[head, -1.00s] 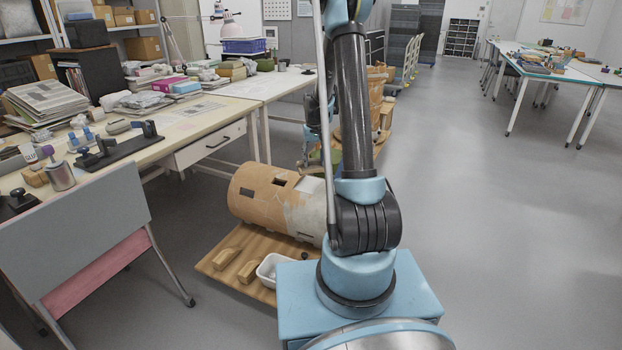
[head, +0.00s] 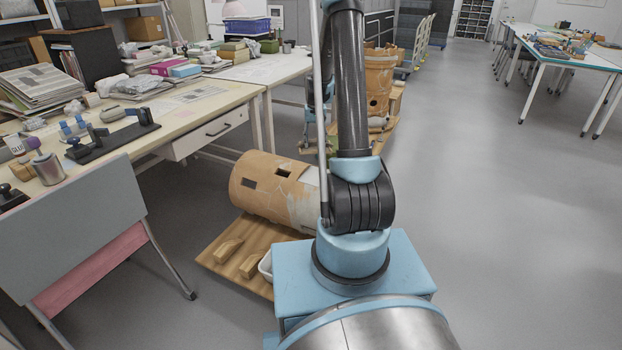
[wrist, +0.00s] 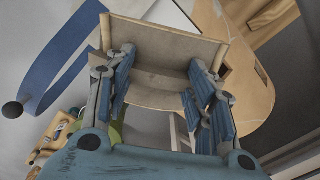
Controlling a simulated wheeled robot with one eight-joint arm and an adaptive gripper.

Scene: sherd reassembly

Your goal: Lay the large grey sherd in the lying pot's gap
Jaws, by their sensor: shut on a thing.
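The lying pot (head: 262,200) is a tan cylinder with grey patches, on its side left of my arm in the head view. Dark rectangular openings show in its wall, one on the upper side (head: 284,173); its right end is hidden behind my arm. In the wrist view my gripper (wrist: 160,88) is shut on the large grey sherd (wrist: 160,42), a curved grey-beige plate with tan edges, held between the blue finger pads. In the head view my arm hides the sherd and most of the gripper. I cannot tell the sherd's distance from the gap.
A wooden board (head: 222,250) with wooden blocks (head: 229,248) lies before the pot; a white tray (head: 265,264) is mostly hidden. A grey chair (head: 75,215) and cluttered desk (head: 170,125) stand left. A standing pot (head: 379,80) is behind my arm.

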